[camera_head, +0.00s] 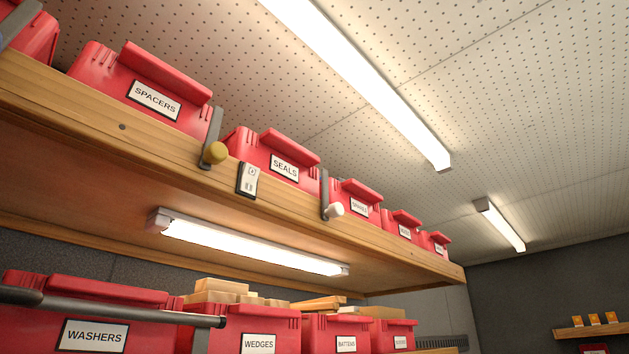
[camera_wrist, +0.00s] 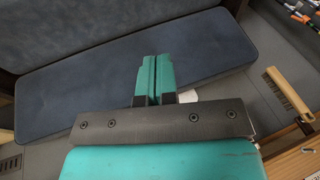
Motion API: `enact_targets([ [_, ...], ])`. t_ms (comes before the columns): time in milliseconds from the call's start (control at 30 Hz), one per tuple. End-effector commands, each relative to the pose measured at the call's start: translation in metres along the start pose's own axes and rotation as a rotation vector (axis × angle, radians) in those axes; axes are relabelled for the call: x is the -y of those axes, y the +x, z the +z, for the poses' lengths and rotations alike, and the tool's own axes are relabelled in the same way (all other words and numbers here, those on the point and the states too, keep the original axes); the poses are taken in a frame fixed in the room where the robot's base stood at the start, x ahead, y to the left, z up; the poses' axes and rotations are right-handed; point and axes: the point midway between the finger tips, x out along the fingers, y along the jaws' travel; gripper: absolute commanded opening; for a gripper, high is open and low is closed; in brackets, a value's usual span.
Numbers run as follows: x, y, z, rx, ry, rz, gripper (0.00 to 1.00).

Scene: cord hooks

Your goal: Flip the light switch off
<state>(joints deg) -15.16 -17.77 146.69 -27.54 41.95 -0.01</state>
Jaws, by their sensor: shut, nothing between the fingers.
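A small light switch (camera_head: 249,180) with a pale face is mounted on the front edge of the upper wooden shelf in the head view. The tube lamp (camera_head: 250,245) under that shelf is lit. My gripper (camera_wrist: 149,62) shows in the wrist view, with its teal fingers pressed together and nothing between them. It points over a blue cushioned bench (camera_wrist: 130,75). My gripper is not visible in the head view, and the switch is not recognisable in the wrist view.
Red bins (camera_head: 140,88) line the upper shelf (camera_head: 100,125), and more (camera_head: 90,318) stand below. A dark rod (camera_head: 130,306) crosses the lower left. A brush (camera_wrist: 288,95) is right in the wrist view.

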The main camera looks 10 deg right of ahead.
Motion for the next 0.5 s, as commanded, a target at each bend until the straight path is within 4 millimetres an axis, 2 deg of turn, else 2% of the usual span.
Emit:
enact_targets([
  [367, 0.000, 0.000, 0.000, 0.000, -0.001, 0.000, 0.00],
  [467, -0.001, -0.006, -0.011, -0.027, -0.041, 0.015, 0.00],
  [500, -0.002, -0.012, -0.022, -0.055, -0.086, 0.032, 0.00],
])
